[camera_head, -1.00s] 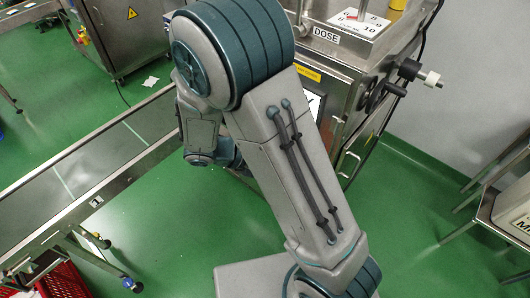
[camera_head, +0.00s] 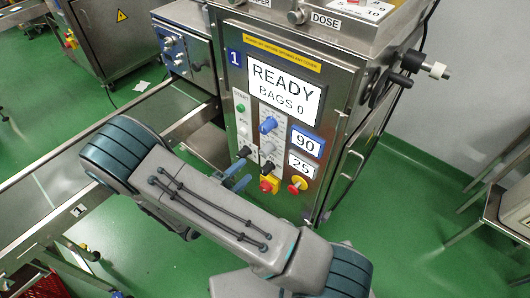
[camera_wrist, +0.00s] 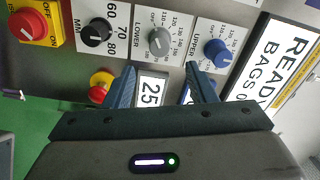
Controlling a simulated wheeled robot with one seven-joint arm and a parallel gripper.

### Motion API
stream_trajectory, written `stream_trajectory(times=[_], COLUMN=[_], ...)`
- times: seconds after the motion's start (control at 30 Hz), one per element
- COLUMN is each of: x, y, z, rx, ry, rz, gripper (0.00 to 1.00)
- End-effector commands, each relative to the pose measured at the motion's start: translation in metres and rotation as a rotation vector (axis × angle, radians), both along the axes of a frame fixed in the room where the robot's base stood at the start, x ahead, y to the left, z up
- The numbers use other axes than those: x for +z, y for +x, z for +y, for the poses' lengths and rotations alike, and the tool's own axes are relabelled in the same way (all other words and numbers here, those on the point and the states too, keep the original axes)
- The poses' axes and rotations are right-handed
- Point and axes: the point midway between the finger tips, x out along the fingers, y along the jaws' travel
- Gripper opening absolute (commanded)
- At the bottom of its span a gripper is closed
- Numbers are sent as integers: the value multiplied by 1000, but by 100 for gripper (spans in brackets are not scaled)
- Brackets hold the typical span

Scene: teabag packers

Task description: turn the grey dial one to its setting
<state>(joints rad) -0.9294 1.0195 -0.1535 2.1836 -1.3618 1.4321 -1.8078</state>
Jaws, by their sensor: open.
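The grey dial (camera_wrist: 160,41) sits on a white scale plate marked LOWER in the wrist view, between the blue dial (camera_wrist: 217,52) marked UPPER and the black dial (camera_wrist: 97,32) marked MM. In the head view the grey dial (camera_head: 266,149) is below the blue dial on the machine's front panel. My gripper (camera_wrist: 161,69) is open and empty. In the wrist view its fingertips lie either side of a line to the grey dial, which shows just beyond them. They look apart from it. The dial's pointer is too small to read surely.
The panel also has the READY, BAGS 0 screen (camera_head: 285,90), the 90 display (camera_head: 306,142), the 25 display (camera_head: 301,165), a red-yellow switch (camera_head: 269,184) and a red stop button (camera_head: 298,184). A conveyor (camera_head: 45,210) runs at left.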

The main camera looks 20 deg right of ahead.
Motion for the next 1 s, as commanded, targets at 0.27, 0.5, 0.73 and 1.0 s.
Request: stream_trajectory(times=[0.27, 0.5, 0.73, 1.0], x=[-1, -1, 0, 0], y=[36, 57, 63, 63], z=[-51, -80, -88, -88], rx=[-7, -6, -5, -6], ry=[1, 2, 3, 3], rz=[-3, -2, -1, -1], gripper=[51, 51, 51, 34])
